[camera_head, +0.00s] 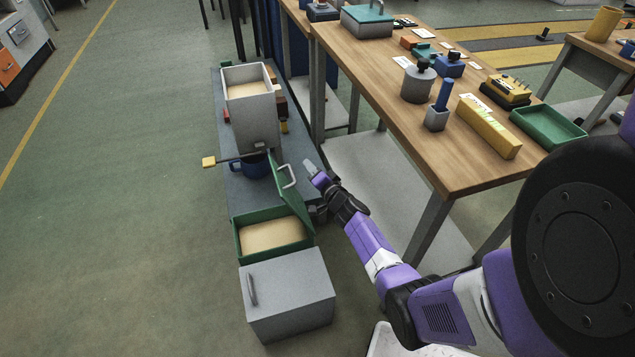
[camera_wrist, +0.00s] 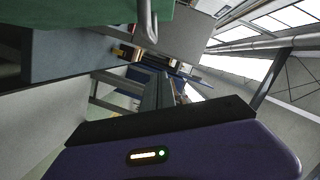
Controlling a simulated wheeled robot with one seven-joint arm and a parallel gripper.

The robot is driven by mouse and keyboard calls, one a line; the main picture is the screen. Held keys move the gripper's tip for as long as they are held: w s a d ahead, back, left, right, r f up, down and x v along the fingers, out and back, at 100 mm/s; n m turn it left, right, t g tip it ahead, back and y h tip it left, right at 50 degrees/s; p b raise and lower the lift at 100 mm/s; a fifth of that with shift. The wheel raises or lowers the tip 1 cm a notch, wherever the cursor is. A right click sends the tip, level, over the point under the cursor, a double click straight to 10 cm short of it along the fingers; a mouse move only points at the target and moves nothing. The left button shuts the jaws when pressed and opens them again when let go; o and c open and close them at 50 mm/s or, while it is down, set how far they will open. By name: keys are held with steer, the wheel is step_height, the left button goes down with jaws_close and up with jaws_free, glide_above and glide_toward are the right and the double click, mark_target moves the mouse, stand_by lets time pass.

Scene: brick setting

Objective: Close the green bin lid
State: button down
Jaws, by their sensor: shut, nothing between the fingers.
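The green bin (camera_head: 240,246) stands on a low grey platform, with a tan inside surface showing. Its green lid (camera_head: 290,198) is open, raised and tilted up from the bin's right and far side. A grey handle (camera_head: 289,176) sticks out from the lid near its upper end. My gripper (camera_head: 307,164) is shut and empty, just right of the raised lid and near the handle; I cannot tell if it touches. In the wrist view the lid (camera_wrist: 90,10) fills the upper left, with the handle (camera_wrist: 147,20) above my gripper's fingers (camera_wrist: 160,90).
A grey box (camera_head: 288,290) stands nearer than the green bin. Beyond the bin are a blue pot (camera_head: 256,166) and a tall grey open container (camera_head: 250,110). A wooden table (camera_head: 400,110) with several items stands to the right. The floor left is clear.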

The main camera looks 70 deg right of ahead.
steer(key=w+a+f+b, duration=0.2)
steer(key=shift+w+a+b, duration=0.15)
steer(key=shift+w+b, duration=0.05)
steer(key=shift+b, duration=0.2)
stand_by(0.3)
